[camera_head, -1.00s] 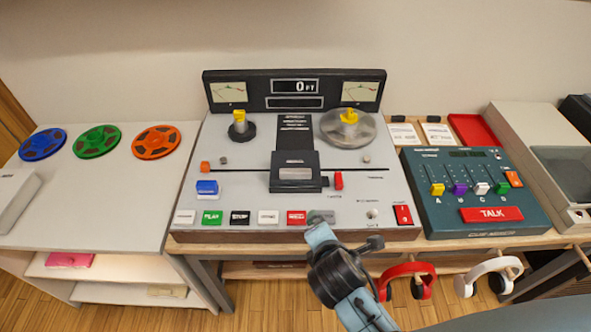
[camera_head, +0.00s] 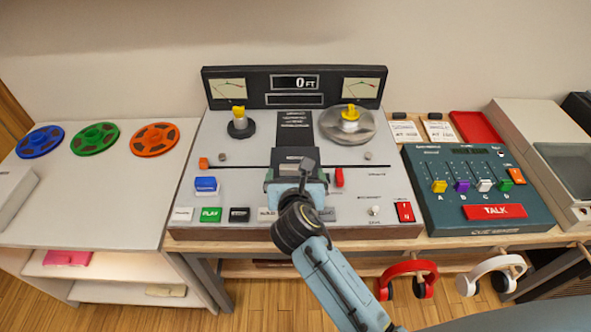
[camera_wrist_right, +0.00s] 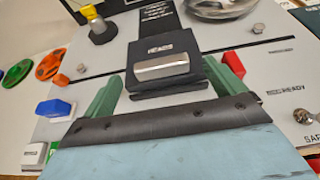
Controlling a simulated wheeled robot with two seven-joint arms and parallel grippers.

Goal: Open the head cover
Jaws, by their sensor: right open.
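The head cover (camera_head: 293,154) is a dark box in the middle of the grey tape deck (camera_head: 222,170). In the right wrist view the head cover (camera_wrist_right: 195,48) carries the word HEADS and a silver bar (camera_wrist_right: 162,67) on its front, and it looks closed. My right gripper (camera_head: 297,177) is over the front of the cover, and the arm hides much of it in the head view. In the right wrist view my right gripper (camera_wrist_right: 172,82) is open, one green finger on each side of the cover, holding nothing. My left gripper is not in view.
Yellow-topped left hub (camera_head: 239,123) and a clear reel (camera_head: 347,127) stand behind the cover. A red lever (camera_head: 339,177) is close to the right finger. A blue switch (camera_head: 206,184) and a row of buttons (camera_head: 210,214) lie left and front. A teal mixer (camera_head: 455,212) stands right.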

